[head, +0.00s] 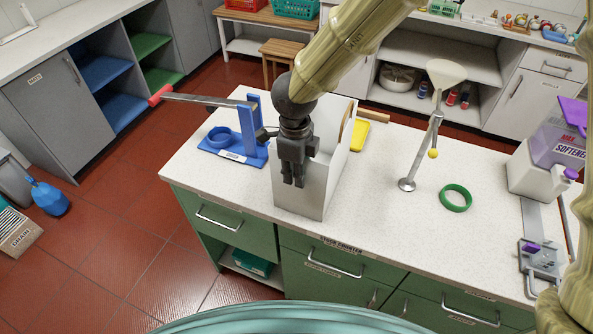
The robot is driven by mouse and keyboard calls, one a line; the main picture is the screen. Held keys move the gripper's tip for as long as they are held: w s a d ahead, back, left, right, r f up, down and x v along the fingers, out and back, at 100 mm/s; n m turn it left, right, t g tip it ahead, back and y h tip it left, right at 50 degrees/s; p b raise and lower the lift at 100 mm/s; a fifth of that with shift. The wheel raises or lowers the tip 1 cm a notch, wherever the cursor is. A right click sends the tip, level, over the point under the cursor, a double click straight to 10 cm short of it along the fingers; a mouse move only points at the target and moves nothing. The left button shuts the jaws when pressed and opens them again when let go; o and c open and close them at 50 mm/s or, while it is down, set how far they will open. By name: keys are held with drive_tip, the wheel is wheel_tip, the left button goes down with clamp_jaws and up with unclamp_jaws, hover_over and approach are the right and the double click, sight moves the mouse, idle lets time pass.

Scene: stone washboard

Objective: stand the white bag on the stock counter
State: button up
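The stock counter (400,222) has a speckled white top over green drawers, with its label on the front edge. A white, box-shaped, open-topped thing (318,192) stands upright on it near the front left; it may be the white bag, and I see no other clear candidate. My dark gripper (293,182) points down in front of or over its left part and hides some of it. The fingertips look close together. I cannot tell whether they touch the white thing or hold anything.
A blue stand (247,135) with a red-ended bar is left of the white thing. A yellow tray (356,137) lies behind it. To the right are a metal stand (407,184), a green ring (455,198) and a softener jug (545,155). The counter's middle front is clear.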

drive_tip(key=shift+r, duration=0.2)
wheel_tip(320, 180, up, 12)
drive_tip(key=b, duration=0.3)
idle(0.6)
drive_tip(key=shift+r, duration=0.1)
